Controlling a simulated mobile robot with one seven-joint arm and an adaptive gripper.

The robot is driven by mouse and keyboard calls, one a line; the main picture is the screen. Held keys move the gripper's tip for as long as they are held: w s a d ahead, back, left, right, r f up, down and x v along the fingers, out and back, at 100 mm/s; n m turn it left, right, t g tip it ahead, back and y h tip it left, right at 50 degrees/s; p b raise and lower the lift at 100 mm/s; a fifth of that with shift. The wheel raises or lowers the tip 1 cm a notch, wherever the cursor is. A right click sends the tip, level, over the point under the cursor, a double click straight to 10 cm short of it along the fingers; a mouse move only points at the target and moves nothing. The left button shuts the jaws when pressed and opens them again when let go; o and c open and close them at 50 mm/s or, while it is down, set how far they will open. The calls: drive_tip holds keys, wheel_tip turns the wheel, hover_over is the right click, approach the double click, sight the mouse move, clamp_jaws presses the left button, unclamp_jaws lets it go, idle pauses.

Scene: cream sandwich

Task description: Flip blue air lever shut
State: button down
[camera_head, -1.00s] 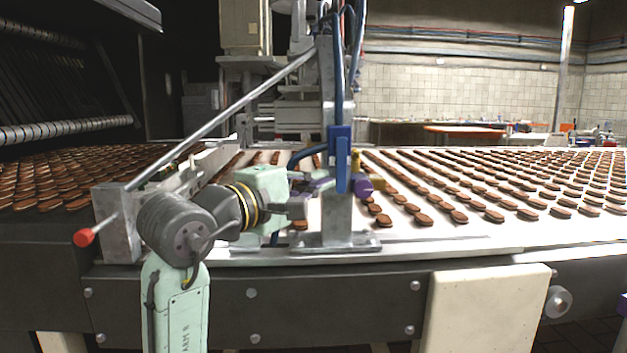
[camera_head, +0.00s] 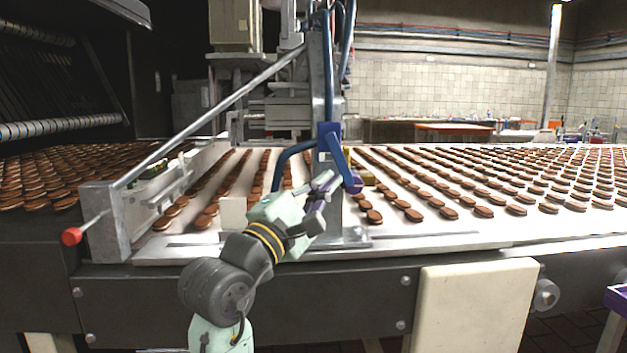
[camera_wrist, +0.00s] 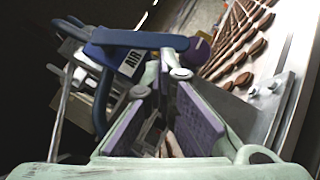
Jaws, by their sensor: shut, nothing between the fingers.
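The blue air lever (camera_head: 338,160) hangs from a blue valve block on the grey metal post, its lower end tilted out to the right. In the wrist view the lever (camera_wrist: 138,39) is a blue bar across the top, above a block marked AIR (camera_wrist: 122,63). My gripper (camera_head: 326,184) is shut and empty, its tips at the lever's lower end, just left of it. In the wrist view my gripper's tips (camera_wrist: 165,73) are close under the bar; whether they touch it I cannot tell.
The grey post (camera_head: 328,100) and its bolted foot stand close behind my gripper. A diagonal rod with a red knob (camera_head: 72,236) runs at left. Rows of brown cookies (camera_head: 440,211) lie on the white conveyor (camera_head: 440,232) behind.

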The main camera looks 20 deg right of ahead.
drive_tip(key=shift+s+d+n+t+p, duration=0.25)
drive_tip(key=shift+d+n+t+p, duration=0.6)
drive_tip(key=shift+n, duration=0.35)
drive_tip(key=shift+d, duration=0.25)
